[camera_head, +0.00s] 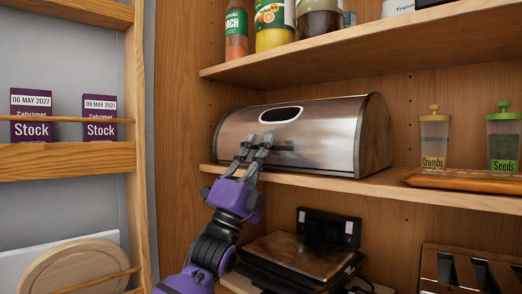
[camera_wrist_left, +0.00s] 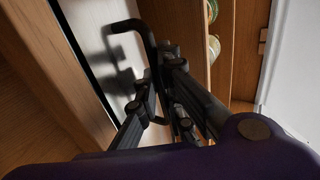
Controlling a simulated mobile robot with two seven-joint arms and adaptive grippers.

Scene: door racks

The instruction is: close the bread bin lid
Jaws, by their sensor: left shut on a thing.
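The bread bin (camera_head: 372,140) has wooden ends and stands on the middle shelf of the cupboard. Its curved steel lid (camera_head: 320,122) covers the front, with an oval window near the top, and comes down close to the shelf. I cannot tell whether a small gap is left at its lower edge. My left gripper (camera_head: 262,142) is in front of the lid, shut on the dark lid handle (camera_head: 290,148). The wrist view shows the black bent handle (camera_wrist_left: 149,45) running to my left gripper's fingers (camera_wrist_left: 165,100). My right gripper is not in view.
Bottles and jars (camera_head: 275,25) are on the shelf above. A dark appliance (camera_head: 300,252) sits below. A door rack (camera_head: 65,160) with stock cartons is at left.

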